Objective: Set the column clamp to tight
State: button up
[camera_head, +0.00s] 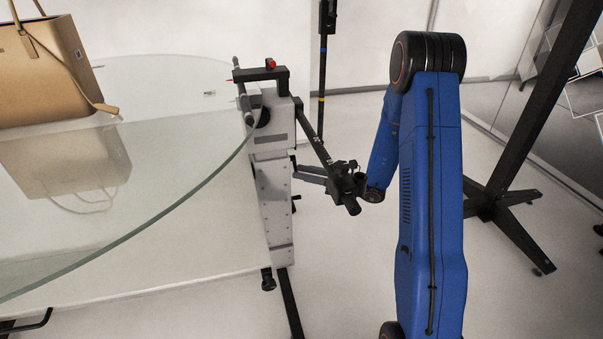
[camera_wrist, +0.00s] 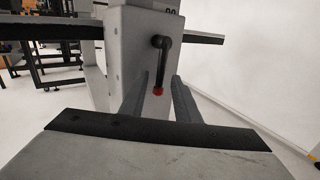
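The column clamp is a black lever (camera_wrist: 161,66) with a red tip, on the face of the grey column (camera_wrist: 125,55) in the wrist view. Its pivot is at the top and its handle hangs down. My gripper (camera_wrist: 161,79) is open and empty, with one finger on each side of the lever's lower end in the picture. I cannot tell how far the fingertips are from the lever. In the head view, my gripper (camera_head: 298,174) points left at the right side of the column (camera_head: 275,205). The clamp lever cannot be made out clearly there.
A glass tabletop (camera_head: 190,135) with a tan bag (camera_head: 45,70) lies left of the column. A black bar (camera_head: 315,140) slopes down from the column top, close to my gripper. A black stand (camera_head: 500,200) is at the right. White floor lies between.

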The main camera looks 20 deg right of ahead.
jog(key=shift+w+a, duration=0.25)
jog(key=shift+a, duration=0.15)
grip_shut()
jog(key=s+r+m+g+h, duration=0.3)
jog(key=r+m+g, duration=0.3)
jog(key=m+g, duration=0.3)
jog(key=shift+s+r+m+h, duration=0.3)
jog(key=shift+s+m, duration=0.05)
jog(key=shift+m, duration=0.45)
dwell(0.4)
